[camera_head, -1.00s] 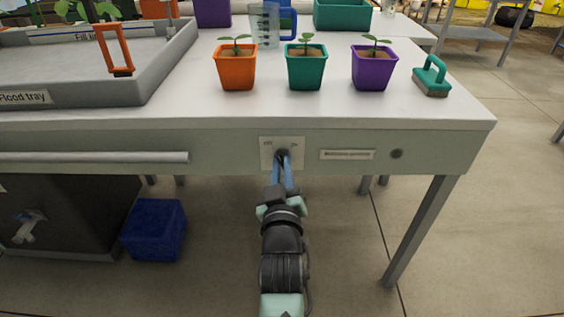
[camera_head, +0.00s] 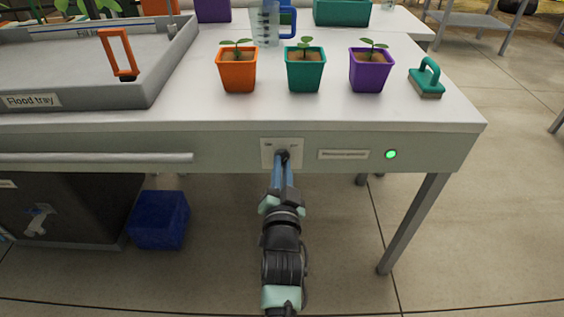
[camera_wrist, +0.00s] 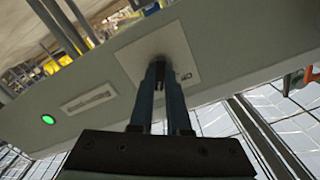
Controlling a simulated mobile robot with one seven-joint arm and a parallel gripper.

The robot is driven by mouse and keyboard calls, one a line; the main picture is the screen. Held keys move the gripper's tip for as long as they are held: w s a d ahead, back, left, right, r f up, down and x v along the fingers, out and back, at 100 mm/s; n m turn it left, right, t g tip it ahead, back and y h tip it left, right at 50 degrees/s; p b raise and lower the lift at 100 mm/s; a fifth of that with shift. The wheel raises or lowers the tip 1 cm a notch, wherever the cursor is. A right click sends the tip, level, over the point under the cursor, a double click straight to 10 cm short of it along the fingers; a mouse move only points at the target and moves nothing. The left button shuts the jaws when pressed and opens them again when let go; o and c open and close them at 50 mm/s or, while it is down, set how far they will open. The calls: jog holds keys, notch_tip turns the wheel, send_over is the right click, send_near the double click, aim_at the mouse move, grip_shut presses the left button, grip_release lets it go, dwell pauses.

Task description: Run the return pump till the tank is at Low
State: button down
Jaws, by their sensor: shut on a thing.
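My gripper (camera_head: 283,165) is at the bench's front panel, with its two blue fingers shut on a dark knob (camera_head: 283,154) on a pale switch plate (camera_head: 268,148). The wrist view also shows the fingers (camera_wrist: 160,90) against this plate (camera_wrist: 188,62); they hide most of the knob. A round indicator lamp (camera_head: 390,154) to the right on the panel glows green, and the wrist view shows it too (camera_wrist: 48,119). A labelled strip (camera_head: 343,154) lies between plate and lamp. The flood tray (camera_head: 90,92) is at the left on the bench; its water level cannot be read.
Orange (camera_head: 238,74), teal (camera_head: 305,72) and purple (camera_head: 369,72) pots with seedlings stand on the bench, beside a teal brush (camera_head: 427,80). A handrail (camera_head: 95,158) runs along the left front. A blue bin (camera_head: 159,220) and a dark tank (camera_head: 75,205) are under the bench.

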jog(key=shift+m+p, duration=0.55)
jog(key=shift+m, duration=0.75)
jog(key=c, duration=0.9)
grip_release()
jog(key=shift+s+p, duration=4.35)
jog(key=shift+s, duration=2.15)
